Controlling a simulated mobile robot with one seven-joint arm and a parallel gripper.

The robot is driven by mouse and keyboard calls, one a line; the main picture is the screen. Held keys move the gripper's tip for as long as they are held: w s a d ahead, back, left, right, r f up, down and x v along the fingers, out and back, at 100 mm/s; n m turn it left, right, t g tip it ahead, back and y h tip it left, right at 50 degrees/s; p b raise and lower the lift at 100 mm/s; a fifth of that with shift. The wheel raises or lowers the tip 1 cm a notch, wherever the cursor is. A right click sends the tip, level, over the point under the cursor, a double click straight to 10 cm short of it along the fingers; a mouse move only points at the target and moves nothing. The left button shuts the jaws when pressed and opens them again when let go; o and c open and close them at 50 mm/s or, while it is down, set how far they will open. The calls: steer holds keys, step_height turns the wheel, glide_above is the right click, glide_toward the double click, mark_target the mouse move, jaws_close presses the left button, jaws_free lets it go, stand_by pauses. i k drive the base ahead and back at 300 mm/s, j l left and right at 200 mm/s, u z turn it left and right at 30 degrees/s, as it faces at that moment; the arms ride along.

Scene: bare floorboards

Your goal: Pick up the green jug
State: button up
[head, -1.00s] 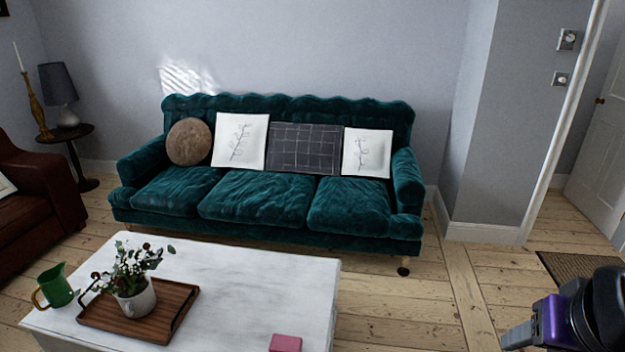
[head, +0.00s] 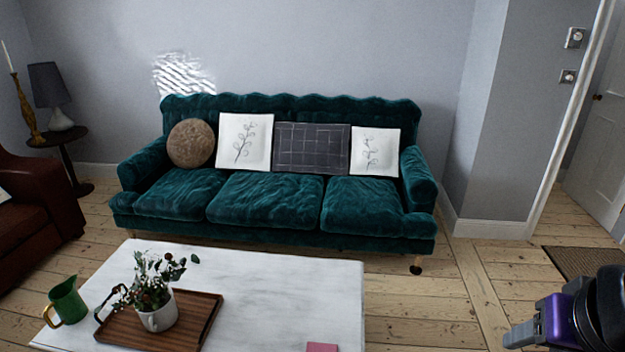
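The green jug (head: 68,300) stands upright on the left end of the white coffee table (head: 290,285), just left of the wooden tray. Its handle is on its left side and its spout is at the top right. My gripper (head: 522,337) is at the lower right corner, far to the right of the jug and the table. Only part of it shows, with a purple body and dark parts, and I cannot see both fingertips clearly.
A wooden tray (head: 205,322) with a potted plant (head: 158,310) stands close to the jug. A pink block (head: 322,347) lies at the table's front edge. A green sofa (head: 265,200) is behind, a brown armchair (head: 35,220) at left.

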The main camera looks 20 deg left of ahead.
mark_target(69, 307)
steer(key=k+j, duration=0.1)
steer(key=j, duration=0.6)
steer(key=k+j, duration=0.1)
steer(key=j, duration=1.3)
steer(key=k+j, duration=0.15)
steer(key=j, duration=0.5)
steer(key=k+j, duration=0.1)
steer(key=j, duration=0.6)
steer(key=k+j, duration=0.1)
steer(key=j, duration=0.6)
